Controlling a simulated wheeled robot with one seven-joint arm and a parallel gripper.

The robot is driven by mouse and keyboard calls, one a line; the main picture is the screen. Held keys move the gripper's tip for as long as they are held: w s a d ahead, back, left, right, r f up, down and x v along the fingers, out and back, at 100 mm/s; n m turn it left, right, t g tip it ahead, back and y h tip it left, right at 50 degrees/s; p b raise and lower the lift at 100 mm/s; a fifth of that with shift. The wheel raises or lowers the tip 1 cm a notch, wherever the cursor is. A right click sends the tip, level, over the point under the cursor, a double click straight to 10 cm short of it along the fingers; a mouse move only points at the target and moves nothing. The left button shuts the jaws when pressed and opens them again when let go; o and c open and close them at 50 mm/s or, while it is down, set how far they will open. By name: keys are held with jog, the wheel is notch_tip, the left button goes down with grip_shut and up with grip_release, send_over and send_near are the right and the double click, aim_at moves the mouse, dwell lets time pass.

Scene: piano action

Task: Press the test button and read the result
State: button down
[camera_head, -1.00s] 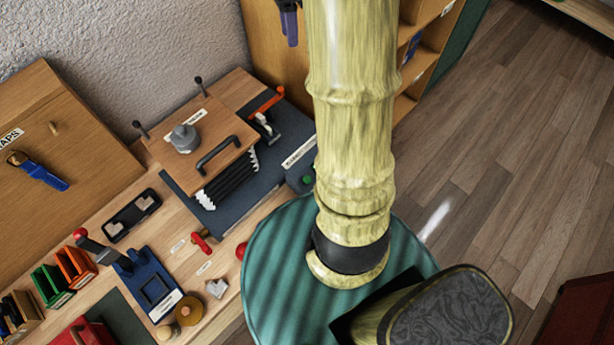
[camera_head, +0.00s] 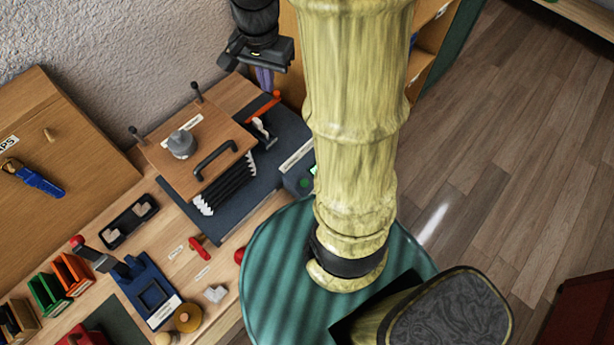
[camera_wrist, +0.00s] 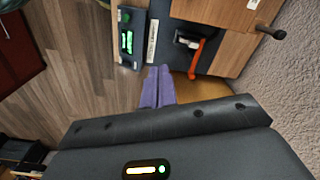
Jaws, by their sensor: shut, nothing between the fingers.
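The tester is a dark box (camera_head: 291,181) at the right end of the bench mat, partly hidden behind my arm in the head view. A green button (camera_head: 304,184) shows on it. In the wrist view the box (camera_wrist: 137,22) has a lit green display (camera_wrist: 127,42) and a dark green round button (camera_wrist: 125,17); the display's text is too small to read. My gripper (camera_wrist: 157,70) has its purple fingers together, empty, just beside the box in that picture. In the head view my gripper (camera_head: 264,80) is above the back of the bench, apart from the box.
A wooden-topped press (camera_head: 190,155) with a black handle and grey weight stands left of the tester. A clamp with an orange-red handle (camera_head: 263,104) is behind it. A round teal-topped stool (camera_head: 270,270) is in front. Bare floor lies to the right.

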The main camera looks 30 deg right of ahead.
jog(key=s+a+f+n+t, duration=0.2)
jog(key=s+a+f+n, duration=0.3)
jog(key=n, duration=0.5)
jog(key=shift+s+a+n, duration=0.15)
jog(key=shift+s+n, duration=0.15)
jog(key=shift+s, duration=0.45)
jog(key=shift+f, duration=0.15)
